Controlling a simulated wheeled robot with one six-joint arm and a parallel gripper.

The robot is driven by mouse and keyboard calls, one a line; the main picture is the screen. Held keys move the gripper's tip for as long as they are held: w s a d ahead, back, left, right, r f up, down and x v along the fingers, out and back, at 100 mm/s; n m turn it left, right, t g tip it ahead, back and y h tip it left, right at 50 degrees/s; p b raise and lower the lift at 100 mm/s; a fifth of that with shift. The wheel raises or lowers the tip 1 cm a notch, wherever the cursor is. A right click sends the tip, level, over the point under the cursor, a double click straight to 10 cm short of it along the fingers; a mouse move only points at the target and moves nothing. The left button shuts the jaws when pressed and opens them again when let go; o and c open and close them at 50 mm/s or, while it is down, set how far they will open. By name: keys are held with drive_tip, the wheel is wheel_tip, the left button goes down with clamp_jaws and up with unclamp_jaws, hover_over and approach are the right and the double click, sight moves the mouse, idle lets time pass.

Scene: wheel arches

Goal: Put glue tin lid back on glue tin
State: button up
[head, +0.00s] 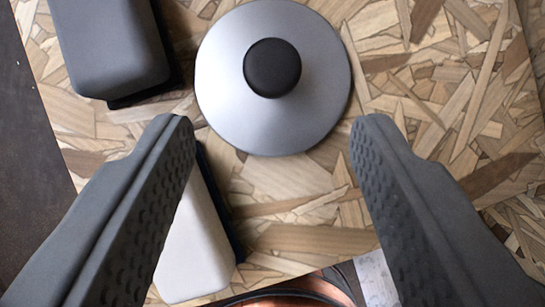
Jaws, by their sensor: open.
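The glue tin lid (222,85) is a round grey metal disc with a black knob (272,68) at its middle. It lies on the wood-chip board at the top centre of the head view. My gripper (270,130) is open and empty, with one finger on each side. The lid lies ahead of the fingertips, in line with the gap between them, and neither finger visibly touches it. No glue tin can be made out for certain. A round copper-coloured thing with a dark rim (290,300) is cut off at the bottom edge, and I cannot tell what it is.
A dark grey block (110,45) lies at the upper left. A pale block (192,245) lies partly behind the left finger. A whitish piece (376,278) shows at the bottom. The wood-chip board (440,95) is bare right of the lid; its edge shows at left.

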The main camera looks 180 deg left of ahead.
drive_tip(key=shift+v, duration=2.3)
